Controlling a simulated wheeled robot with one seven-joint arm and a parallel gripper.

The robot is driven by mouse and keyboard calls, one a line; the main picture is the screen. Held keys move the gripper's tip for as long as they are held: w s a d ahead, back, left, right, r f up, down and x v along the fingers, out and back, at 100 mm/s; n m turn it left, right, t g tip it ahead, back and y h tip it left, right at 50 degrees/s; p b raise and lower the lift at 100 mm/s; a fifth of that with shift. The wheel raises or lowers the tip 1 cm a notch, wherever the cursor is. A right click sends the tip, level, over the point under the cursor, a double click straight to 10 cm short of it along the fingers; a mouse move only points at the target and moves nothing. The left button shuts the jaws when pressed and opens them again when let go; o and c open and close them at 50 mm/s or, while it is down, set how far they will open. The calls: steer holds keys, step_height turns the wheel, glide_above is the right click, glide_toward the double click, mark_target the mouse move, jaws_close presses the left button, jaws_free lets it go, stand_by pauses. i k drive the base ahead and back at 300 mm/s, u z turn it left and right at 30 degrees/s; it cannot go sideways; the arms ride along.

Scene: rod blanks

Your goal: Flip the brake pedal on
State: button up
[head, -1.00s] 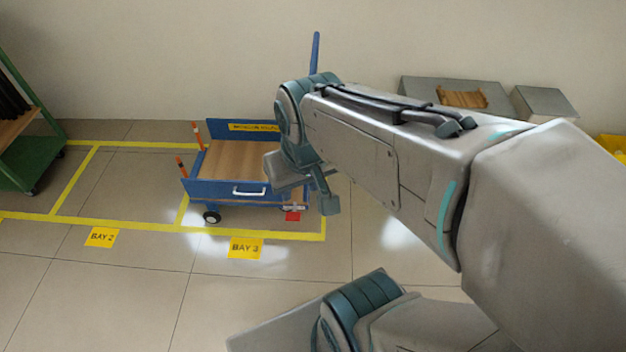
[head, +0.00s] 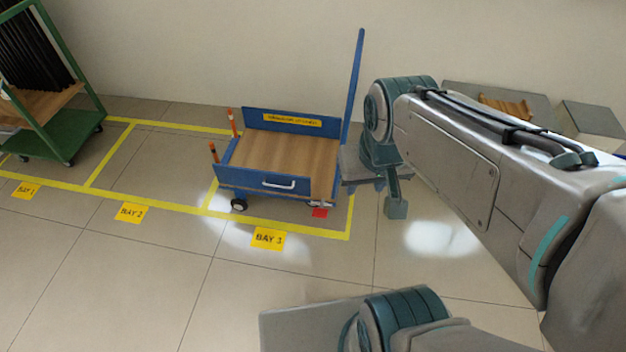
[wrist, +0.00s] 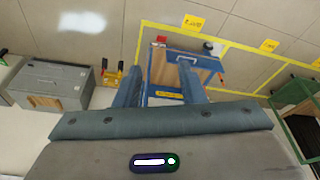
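A blue cart (head: 262,183) with a wooden deck and an upright blue handle (head: 355,85) stands in the bay marked BAY 3. The red brake pedal (head: 320,212) is low at its front right corner, near the floor; I cannot tell its position. It also shows as a small red patch in the wrist view (wrist: 161,39). In the wrist view my gripper (wrist: 161,75) has its two fingers apart with nothing held between them, and the cart shows beyond. In the head view my arm's end is to the right of the cart, with its fingers hard to make out.
A green rack (head: 50,145) with dark rods stands at the left. Yellow floor lines surround the bays. Grey blocks (head: 592,125) stand by the wall at the right. The floor in front is open.

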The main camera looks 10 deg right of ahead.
mark_target(321, 213)
steer(key=i, duration=1)
steer(key=z, duration=0.55)
